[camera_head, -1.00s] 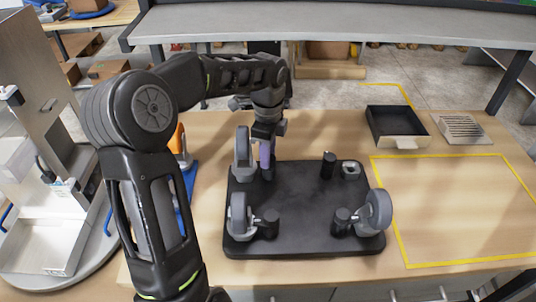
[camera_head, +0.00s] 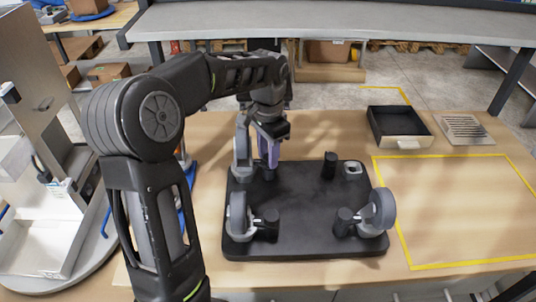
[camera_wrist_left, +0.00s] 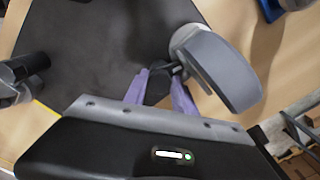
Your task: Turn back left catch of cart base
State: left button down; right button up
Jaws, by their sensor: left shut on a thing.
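The cart base (camera_head: 300,205) is a black plate lying on the wooden table, with grey caster wheels at three of its corners. My left gripper (camera_head: 268,160) reaches down at its far left corner, beside the far left caster (camera_head: 242,152). In the left wrist view its purple fingers (camera_wrist_left: 160,92) are shut around a small dark part next to that caster (camera_wrist_left: 218,68), which looks like the left catch (camera_wrist_left: 157,84). The fingers hide much of this part. My right gripper is not in view.
The far right corner has a black post (camera_head: 329,165) and a small metal fitting (camera_head: 352,168), without a wheel. A black tray (camera_head: 396,125) and a slotted metal plate (camera_head: 465,128) lie at the back right. The yellow-outlined area (camera_head: 455,205) is empty.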

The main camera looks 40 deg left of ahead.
pick_arm(q)
jog(key=shift+n, duration=1.1)
jog(key=c, duration=1)
grip_release()
notch_tip(320, 180, up, 8)
jog(key=shift+f, duration=0.1)
